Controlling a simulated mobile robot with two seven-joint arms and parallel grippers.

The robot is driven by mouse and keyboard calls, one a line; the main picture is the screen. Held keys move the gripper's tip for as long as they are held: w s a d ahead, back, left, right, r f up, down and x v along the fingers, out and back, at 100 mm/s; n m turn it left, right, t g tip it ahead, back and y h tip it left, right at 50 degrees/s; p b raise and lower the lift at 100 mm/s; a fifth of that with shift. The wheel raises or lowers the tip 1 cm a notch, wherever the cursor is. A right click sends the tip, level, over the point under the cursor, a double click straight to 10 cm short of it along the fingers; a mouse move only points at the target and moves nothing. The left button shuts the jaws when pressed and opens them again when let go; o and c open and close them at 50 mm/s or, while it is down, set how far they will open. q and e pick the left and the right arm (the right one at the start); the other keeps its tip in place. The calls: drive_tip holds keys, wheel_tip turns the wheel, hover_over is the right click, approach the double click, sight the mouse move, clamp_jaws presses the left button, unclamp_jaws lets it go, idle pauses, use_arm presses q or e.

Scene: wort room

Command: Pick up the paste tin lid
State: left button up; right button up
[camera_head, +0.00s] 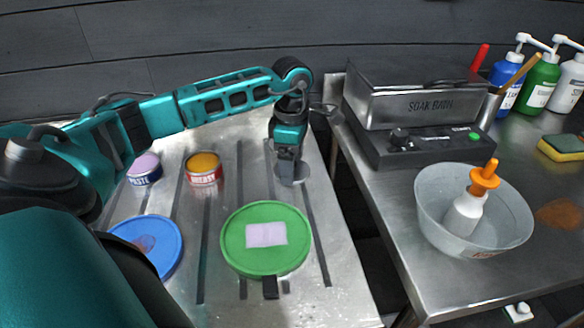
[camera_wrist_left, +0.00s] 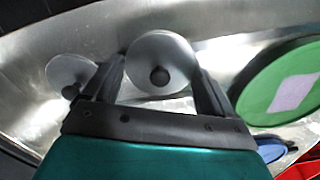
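The paste tin (camera_head: 145,170), open with lilac paste showing, stands at the left of the metal table. Two grey round lids with dark knobs show in the wrist view. One lid (camera_wrist_left: 160,62) lies between and beyond the fingertips of my left gripper (camera_wrist_left: 160,85); the other lid (camera_wrist_left: 72,76) is partly behind the left finger. I cannot tell which belongs to the paste tin. In the head view, my left gripper (camera_head: 288,178) points down over a grey lid (camera_head: 301,173) on the table. Its fingers are apart, with no lid visibly gripped. My right gripper is not in view.
A grease tin (camera_head: 203,169), a blue round dish (camera_head: 165,240) and a green round dish (camera_head: 290,262) with a lilac patch share the table. A gap separates it from the right bench (camera_head: 420,285), which carries a soak bath (camera_head: 415,100) and a bowl (camera_head: 430,215).

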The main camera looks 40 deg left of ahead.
use_arm(q)
drive_tip(key=c, duration=0.4)
